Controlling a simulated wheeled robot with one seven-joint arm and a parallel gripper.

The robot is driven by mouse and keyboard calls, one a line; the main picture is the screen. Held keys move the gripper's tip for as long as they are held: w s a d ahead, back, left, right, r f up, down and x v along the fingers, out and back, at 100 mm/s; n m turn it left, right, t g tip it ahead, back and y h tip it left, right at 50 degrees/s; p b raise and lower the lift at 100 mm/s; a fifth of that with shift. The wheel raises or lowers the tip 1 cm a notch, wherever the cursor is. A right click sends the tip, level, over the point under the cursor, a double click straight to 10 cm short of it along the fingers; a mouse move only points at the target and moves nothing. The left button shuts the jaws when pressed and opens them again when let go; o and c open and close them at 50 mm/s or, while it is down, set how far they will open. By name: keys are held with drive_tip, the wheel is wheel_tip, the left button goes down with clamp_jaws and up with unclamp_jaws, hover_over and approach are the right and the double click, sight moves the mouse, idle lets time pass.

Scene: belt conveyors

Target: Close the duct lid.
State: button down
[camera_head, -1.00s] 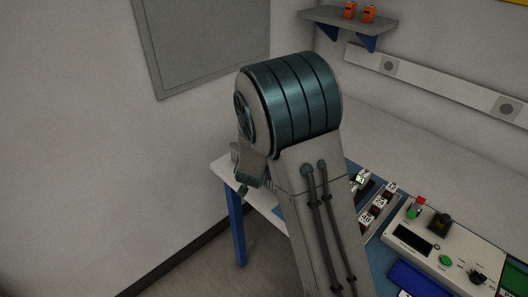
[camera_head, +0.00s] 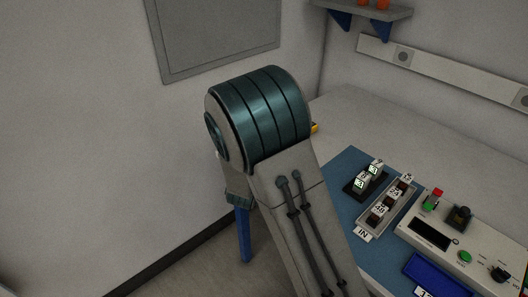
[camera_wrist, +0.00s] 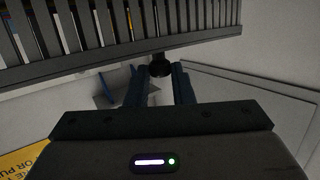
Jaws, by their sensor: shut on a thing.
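The duct (camera_wrist: 90,28) is a grey slotted channel across the top of the wrist view, with coloured wires showing through its slots. A grey strip (camera_wrist: 110,58) runs along its lower edge in the picture; I cannot tell for sure that this is the lid. A dark round knob (camera_wrist: 160,66) is beside the strip. My gripper (camera_wrist: 160,73) has its two blue fingers on either side of the knob and is shut on it. The head view shows neither the duct nor my gripper; my arm covers part of that view.
A worktable with a blue mat (camera_head: 345,170) carries numbered blocks (camera_head: 380,213) and a control box (camera_head: 440,238). A shelf (camera_head: 375,10) and a socket rail (camera_head: 440,70) are on the wall. A grey panel (camera_head: 215,35) hangs at the left. A yellow sign (camera_wrist: 25,160) shows in the wrist view.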

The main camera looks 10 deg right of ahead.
drive_tip(key=shift+f, duration=0.1)
drive_tip(key=c, duration=1.3)
unclamp_jaws()
drive_tip(key=shift+o, duration=0.2)
drive_tip(key=v, duration=1.4)
drive_tip(key=shift+w, duration=0.1)
